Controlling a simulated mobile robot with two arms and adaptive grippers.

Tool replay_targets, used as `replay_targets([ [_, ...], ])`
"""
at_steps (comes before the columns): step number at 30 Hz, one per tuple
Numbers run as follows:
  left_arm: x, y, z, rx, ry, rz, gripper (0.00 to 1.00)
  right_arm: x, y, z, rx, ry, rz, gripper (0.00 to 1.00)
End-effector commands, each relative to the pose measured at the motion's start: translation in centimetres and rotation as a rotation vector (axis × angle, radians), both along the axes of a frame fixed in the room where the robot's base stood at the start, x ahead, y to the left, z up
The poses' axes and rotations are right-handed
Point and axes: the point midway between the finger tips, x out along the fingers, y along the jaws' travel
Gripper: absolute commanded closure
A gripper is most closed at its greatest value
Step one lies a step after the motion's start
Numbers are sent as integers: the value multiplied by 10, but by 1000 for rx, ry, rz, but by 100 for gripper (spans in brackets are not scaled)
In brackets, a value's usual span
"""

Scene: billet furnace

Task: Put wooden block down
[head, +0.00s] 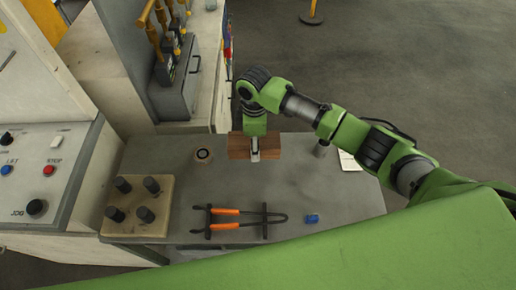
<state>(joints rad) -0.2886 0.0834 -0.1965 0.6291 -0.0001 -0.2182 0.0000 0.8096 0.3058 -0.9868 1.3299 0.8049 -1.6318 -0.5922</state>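The wooden block (237,147) is brown and lies lengthwise left to right at the back edge of the grey table (330,190), at the middle of the head view. My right gripper (255,153) points down at the middle of the block. One metal finger shows against its near side; the other finger is hidden behind it. The gripper appears shut on the block. I cannot tell whether the block touches the tabletop or is held just above it. My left gripper is not in view.
Tongs with orange grips (226,226), a small blue object (312,219), a round dark-topped item (203,154) and a tan block with several black knobs (137,206) are on the table. A control panel (40,175) stands left. The table's right part is mostly clear.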

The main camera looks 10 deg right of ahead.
Motion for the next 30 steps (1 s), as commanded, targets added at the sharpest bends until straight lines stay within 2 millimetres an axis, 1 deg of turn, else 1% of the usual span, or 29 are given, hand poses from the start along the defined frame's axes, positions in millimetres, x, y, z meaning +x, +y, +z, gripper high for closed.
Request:
replay_targets([
  [1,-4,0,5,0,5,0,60,-2,-9,-6,-4,4,-4,84],
  [2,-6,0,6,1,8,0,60,-2,-13,-10,-5,4,-3,84],
  [4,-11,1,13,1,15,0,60,-2,-9,-21,-2,4,-2,84],
  [8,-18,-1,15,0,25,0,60,-2,-9,-35,-3,2,0,84],
  [11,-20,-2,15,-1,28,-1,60,-1,-9,-39,-2,-1,1,84],
  [20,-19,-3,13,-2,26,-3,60,-1,-9,-43,-2,0,0,84],
  [21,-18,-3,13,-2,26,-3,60,-2,-9,-43,-3,2,0,47],
  [22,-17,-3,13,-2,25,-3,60,-1,-9,-43,-3,2,0,39],
  [23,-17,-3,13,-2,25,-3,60,-1,-9,-43,-3,2,0,35],
  [30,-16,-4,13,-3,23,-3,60,-1,-9,-42,-3,1,0,35],
])
